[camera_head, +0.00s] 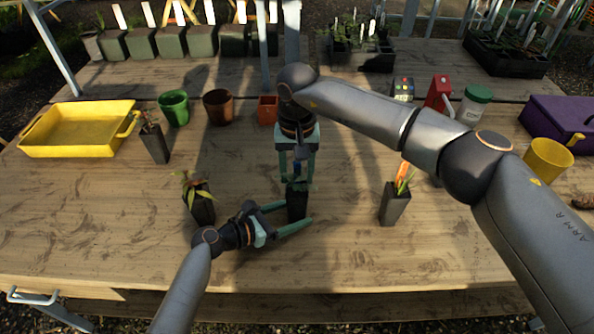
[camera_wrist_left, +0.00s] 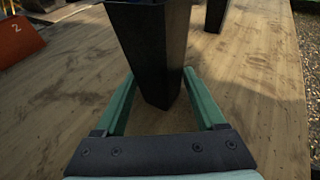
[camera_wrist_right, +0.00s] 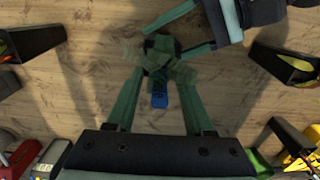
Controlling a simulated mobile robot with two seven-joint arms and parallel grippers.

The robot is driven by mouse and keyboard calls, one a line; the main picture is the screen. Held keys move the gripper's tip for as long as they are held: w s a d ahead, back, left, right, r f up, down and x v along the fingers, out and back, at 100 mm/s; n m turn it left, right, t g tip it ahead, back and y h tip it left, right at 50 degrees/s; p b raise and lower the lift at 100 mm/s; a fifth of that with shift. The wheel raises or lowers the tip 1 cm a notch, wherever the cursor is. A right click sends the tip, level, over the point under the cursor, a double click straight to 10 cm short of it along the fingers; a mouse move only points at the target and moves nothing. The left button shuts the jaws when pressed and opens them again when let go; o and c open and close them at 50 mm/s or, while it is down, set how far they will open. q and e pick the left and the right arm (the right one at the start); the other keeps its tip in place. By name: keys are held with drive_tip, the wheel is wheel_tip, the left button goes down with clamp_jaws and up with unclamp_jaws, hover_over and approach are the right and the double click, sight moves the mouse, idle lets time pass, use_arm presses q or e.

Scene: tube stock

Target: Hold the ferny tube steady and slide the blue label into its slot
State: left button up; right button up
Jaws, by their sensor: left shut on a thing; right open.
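The ferny tube, a black square tapered pot (camera_head: 297,205), stands upright mid-table and also shows in the left wrist view (camera_wrist_left: 155,50). My left gripper (camera_wrist_left: 160,78) is shut around its sides. The green fern (camera_wrist_right: 162,52) spreads over its top in the right wrist view. The blue label (camera_wrist_right: 159,99) shows at the edge of the fern, and a bit of it shows in the head view (camera_head: 297,167). My right gripper (camera_wrist_right: 160,78) is open above the tube, one finger on each side of the label, not closed on it. The slot is hidden; I cannot tell whether the label is in it.
Other planted tubes stand at left (camera_head: 200,209), back left (camera_head: 156,146) and right (camera_head: 395,206). The front table strip is clear.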

drive_tip(key=shift+r, duration=0.15)
wheel_tip(320, 180, up, 12)
drive_tip(key=shift+f, duration=0.1)
idle(0.3)
idle(0.3)
use_arm(q)
drive_tip(key=o, duration=0.9)
drive_tip(key=shift+o, duration=0.2)
drive_tip(key=v, duration=1.2)
drive_tip(key=shift+s+r, duration=0.1)
